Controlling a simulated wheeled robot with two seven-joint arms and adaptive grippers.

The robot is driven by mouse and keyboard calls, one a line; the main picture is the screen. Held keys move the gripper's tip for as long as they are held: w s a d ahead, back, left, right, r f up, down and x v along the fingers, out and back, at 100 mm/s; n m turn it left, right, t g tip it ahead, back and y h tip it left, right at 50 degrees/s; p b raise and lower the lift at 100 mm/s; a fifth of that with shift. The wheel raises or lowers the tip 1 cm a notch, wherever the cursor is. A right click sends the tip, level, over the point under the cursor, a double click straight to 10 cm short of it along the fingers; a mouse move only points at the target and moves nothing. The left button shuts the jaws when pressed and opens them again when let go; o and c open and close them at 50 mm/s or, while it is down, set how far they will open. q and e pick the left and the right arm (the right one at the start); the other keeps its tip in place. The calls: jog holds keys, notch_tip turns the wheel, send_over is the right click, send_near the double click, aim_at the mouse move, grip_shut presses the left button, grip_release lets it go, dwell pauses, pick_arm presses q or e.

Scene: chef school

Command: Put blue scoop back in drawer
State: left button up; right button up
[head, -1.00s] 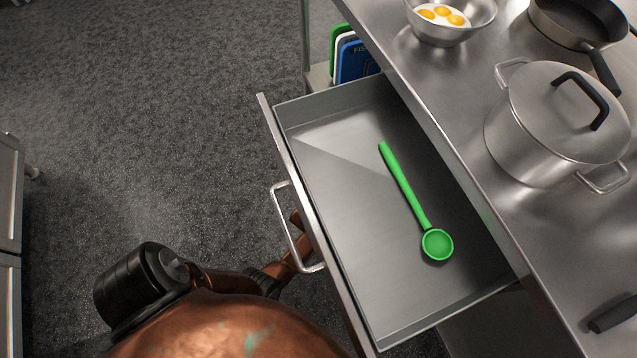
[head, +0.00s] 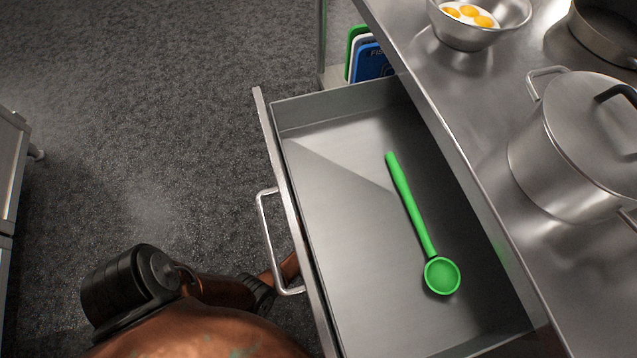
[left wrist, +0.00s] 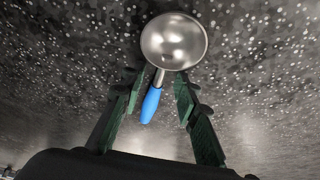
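The blue scoop (left wrist: 174,42) shows only in the left wrist view, with a round metal bowl and a short blue handle. My left gripper (left wrist: 160,76) has its two green fingers apart, one on each side of the scoop's neck. I see gaps beside the neck; whether a fingertip touches the bowl is unclear. The drawer (head: 330,210) is pulled out in the head view, and a green scoop (head: 413,215) lies in it. My left arm runs in from the lower left towards the drawer's handle (head: 267,235); its gripper is hidden there. My right gripper is out of view.
The steel counter (head: 470,150) right of the drawer bears a lidded pot (head: 565,170), a bowl with eggs (head: 470,35) and a pan (head: 600,30). Coloured boards (head: 368,62) stand behind the drawer. A cabinet (head: 12,170) is at the left edge. Open floor lies between.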

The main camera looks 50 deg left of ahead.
pick_arm(q)
jog(key=shift+c, duration=0.6)
grip_shut()
jog(key=shift+r, duration=0.1)
